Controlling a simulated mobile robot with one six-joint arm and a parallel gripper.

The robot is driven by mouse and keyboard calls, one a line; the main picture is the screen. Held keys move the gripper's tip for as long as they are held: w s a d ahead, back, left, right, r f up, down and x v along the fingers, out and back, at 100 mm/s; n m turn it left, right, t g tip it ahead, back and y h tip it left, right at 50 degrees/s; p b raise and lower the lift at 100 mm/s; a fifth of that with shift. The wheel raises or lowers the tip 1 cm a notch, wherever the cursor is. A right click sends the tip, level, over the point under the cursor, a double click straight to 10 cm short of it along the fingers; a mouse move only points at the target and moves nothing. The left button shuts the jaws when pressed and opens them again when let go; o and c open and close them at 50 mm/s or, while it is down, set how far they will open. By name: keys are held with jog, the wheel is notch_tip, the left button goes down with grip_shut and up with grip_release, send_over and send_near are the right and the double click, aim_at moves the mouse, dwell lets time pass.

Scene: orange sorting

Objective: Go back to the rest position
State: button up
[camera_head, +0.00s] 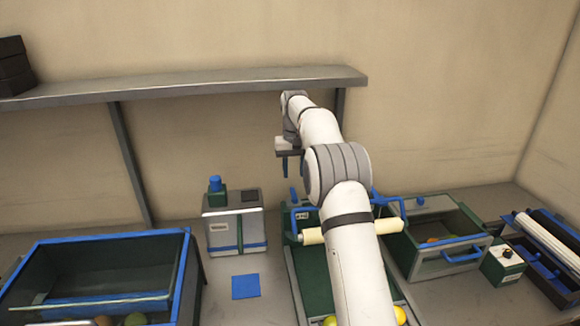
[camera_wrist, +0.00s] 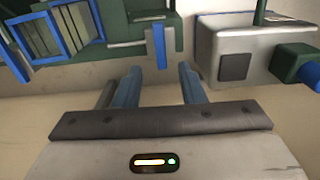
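My gripper (camera_head: 288,166) hangs at the end of my raised white arm in the head view, above the back of the worktop and in front of the wall. In the wrist view its two blue fingers (camera_wrist: 158,88) stand apart with a clear gap between them. Nothing is held. The gripper touches nothing that I can see. My arm hides part of the green sorting ramp (camera_head: 299,270) in the middle, where yellow fruits (camera_head: 400,315) lie at the near end.
A blue-rimmed bin (camera_head: 110,237) holding fruit is at left. A grey box with a blue knob (camera_head: 235,228) and a blue square (camera_head: 245,286) are beside the ramp. A green drawer bin (camera_head: 445,262) and small button box (camera_head: 503,263) are right. A shelf (camera_head: 190,84) spans the wall.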

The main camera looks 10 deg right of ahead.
jog(key=shift+s+r, duration=0.2)
jog(key=shift+r, duration=0.15)
jog(key=s+r+t+b, duration=0.1)
jog(key=s+r, duration=0.3)
jog(key=s, duration=0.7)
jog(key=s+r+t, duration=0.1)
jog(key=s+r, duration=0.4)
jog(key=s, duration=0.6)
jog(key=s+f, duration=0.4)
jog(key=s, duration=0.7)
jog(key=s+f+t+b, duration=0.1)
jog(key=s+f, duration=0.4)
jog(key=s, duration=0.7)
jog(key=shift+a, duration=0.2)
